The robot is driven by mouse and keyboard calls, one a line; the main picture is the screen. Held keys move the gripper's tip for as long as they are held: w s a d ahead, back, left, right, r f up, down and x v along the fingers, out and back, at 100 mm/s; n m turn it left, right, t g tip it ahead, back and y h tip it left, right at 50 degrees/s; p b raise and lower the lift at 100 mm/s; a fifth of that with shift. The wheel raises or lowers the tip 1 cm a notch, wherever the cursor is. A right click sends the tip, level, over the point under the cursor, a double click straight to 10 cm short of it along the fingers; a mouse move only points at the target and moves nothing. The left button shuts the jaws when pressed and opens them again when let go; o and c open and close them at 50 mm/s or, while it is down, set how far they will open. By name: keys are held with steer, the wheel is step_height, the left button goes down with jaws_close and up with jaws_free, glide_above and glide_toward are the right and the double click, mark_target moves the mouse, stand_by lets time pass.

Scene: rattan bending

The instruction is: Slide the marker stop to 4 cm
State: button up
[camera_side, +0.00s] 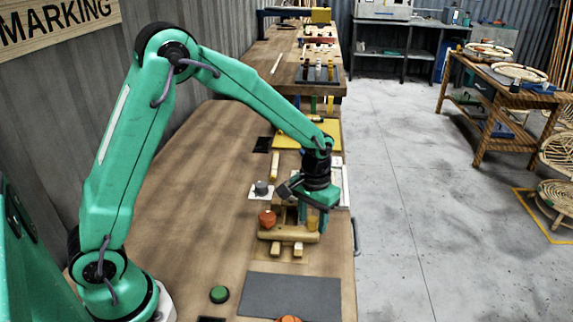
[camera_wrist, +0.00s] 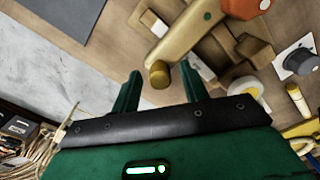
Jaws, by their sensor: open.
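I cannot tell for sure which part is the marker stop, and no 4 cm mark is readable. My gripper (camera_wrist: 161,72) is open, its two green fingers apart. A short brass-coloured peg (camera_wrist: 159,76) shows between the fingertips in the wrist view; whether it touches them is unclear. A long wooden bar (camera_wrist: 186,36) lies just beyond it, with an orange knob (camera_wrist: 250,6) near its end. In the side view my gripper (camera_side: 304,207) hangs over the wooden fixture, beside an amber cylinder (camera_side: 312,219); its fingers are partly hidden there. The orange knob (camera_side: 267,219) is to its left.
A grey dial on a white plate (camera_wrist: 300,62) stands near the fixture. A dark grey mat (camera_side: 290,296) and a green button (camera_side: 219,294) lie at the near end of the bench (camera_side: 190,200). The bench left of the fixture is largely clear.

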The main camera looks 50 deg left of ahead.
jaws_close()
steer(key=shift+w+a, duration=1.25)
steer(key=shift+a, duration=0.05)
jaws_free()
step_height(320, 180, up, 8)
